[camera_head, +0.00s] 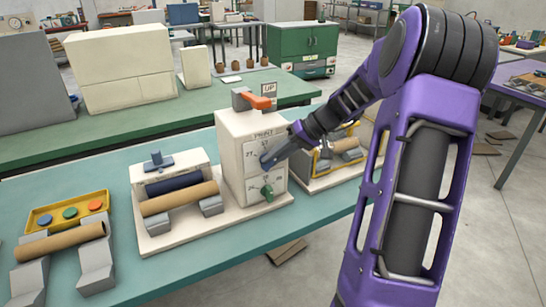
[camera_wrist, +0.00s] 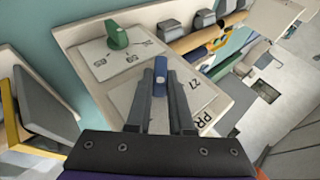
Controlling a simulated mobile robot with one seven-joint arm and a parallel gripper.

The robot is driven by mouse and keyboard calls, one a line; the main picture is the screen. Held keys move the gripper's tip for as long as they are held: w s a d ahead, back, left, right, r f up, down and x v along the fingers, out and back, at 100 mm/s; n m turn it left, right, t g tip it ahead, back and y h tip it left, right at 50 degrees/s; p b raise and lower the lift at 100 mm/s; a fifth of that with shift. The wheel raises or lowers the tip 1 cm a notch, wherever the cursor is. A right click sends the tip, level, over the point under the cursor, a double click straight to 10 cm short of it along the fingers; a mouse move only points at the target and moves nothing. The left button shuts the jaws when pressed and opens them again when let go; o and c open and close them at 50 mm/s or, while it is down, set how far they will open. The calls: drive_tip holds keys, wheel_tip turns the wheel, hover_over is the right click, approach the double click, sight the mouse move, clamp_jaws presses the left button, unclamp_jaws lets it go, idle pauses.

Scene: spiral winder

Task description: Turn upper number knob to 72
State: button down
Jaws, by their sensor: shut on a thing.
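The white winder box (camera_head: 236,135) stands on the teal bench with two knobs on its front panel. The upper number knob is the blue one (camera_wrist: 160,66); in the wrist view its end shows between my fingertips. My gripper (camera_wrist: 163,82) is shut on it, reaching in from the right in the head view (camera_head: 268,158), where fingers largely hide the knob. Printed numbers stand around it; one beside it looks like 27 in the wrist view. The exact pointer setting cannot be read. The lower green knob (camera_head: 267,192) is apart from my gripper and also shows in the wrist view (camera_wrist: 117,37).
An orange lever (camera_head: 259,101) sits on top of the box, by an UP sign (camera_head: 269,89). Left are a brown roll (camera_head: 180,198) on a cradle and a yellow tray (camera_head: 45,217) with coloured discs. A yellow-framed unit (camera_head: 320,165) stands close right, beside my arm.

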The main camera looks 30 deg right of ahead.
drive_tip(key=shift+d+f+m+y, duration=0.1)
drive_tip(key=shift+f+m+y, duration=0.1)
drive_tip(key=shift+y, duration=0.65)
drive_tip(key=shift+d+f+m+y, duration=0.1)
drive_tip(key=shift+m+y, duration=0.1)
drive_tip(key=shift+y, duration=0.65)
drive_tip(key=c, duration=0.8)
unclamp_jaws()
drive_tip(key=p+v, duration=0.1)
drive_tip(key=v, duration=1.6)
drive_tip(key=shift+s+d, duration=0.2)
drive_tip(key=shift+s, duration=0.1)
drive_tip(key=shift+f, duration=0.1)
